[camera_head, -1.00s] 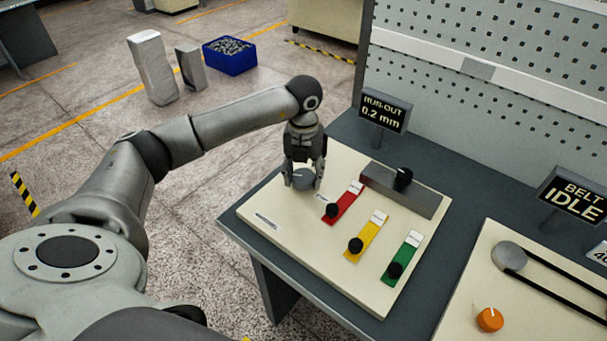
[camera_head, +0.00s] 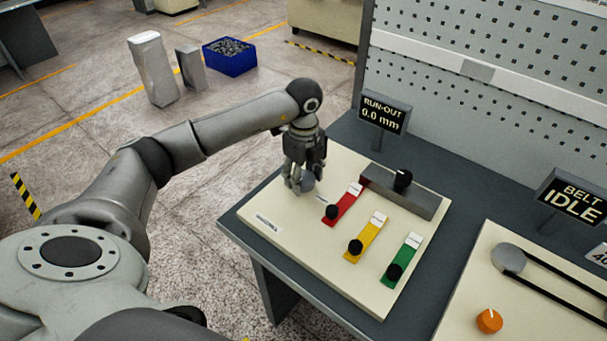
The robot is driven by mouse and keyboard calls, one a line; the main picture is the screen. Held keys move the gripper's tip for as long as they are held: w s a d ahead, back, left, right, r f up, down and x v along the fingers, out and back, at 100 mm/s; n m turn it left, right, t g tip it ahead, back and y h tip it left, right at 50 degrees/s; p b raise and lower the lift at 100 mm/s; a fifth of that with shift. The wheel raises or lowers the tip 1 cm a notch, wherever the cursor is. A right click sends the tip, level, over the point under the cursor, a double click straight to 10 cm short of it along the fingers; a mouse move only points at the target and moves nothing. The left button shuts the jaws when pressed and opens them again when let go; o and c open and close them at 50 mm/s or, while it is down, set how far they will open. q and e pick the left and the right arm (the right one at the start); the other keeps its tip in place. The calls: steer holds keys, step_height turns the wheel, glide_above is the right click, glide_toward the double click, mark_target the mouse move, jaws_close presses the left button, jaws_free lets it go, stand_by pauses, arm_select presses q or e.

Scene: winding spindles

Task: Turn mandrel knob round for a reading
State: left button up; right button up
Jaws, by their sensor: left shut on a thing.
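A grey round knob (camera_head: 308,182) sits at the far left corner of the cream panel (camera_head: 330,258); I take it as the mandrel knob. My left gripper (camera_head: 300,184) points down over it and is shut on it, its fingers hiding part of the knob. The run-out display (camera_head: 383,114) behind the panel reads 0.0 mm. My right gripper is not in the picture.
Red (camera_head: 345,203), yellow (camera_head: 367,236) and green (camera_head: 405,258) strips with black knobs lie right of the gripper. A grey block with a black knob (camera_head: 402,180) stands behind them. A belt unit with an orange knob (camera_head: 489,320) and a display (camera_head: 572,202) reading IDLE are at right.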

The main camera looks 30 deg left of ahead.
mark_target(303, 178)
arm_select(q)
steer(key=shift+w+n, duration=0.1)
steer(key=shift+n, duration=0.8)
steer(key=o, duration=1)
steer(key=shift+o, duration=0.2)
step_height(303, 178, up, 12)
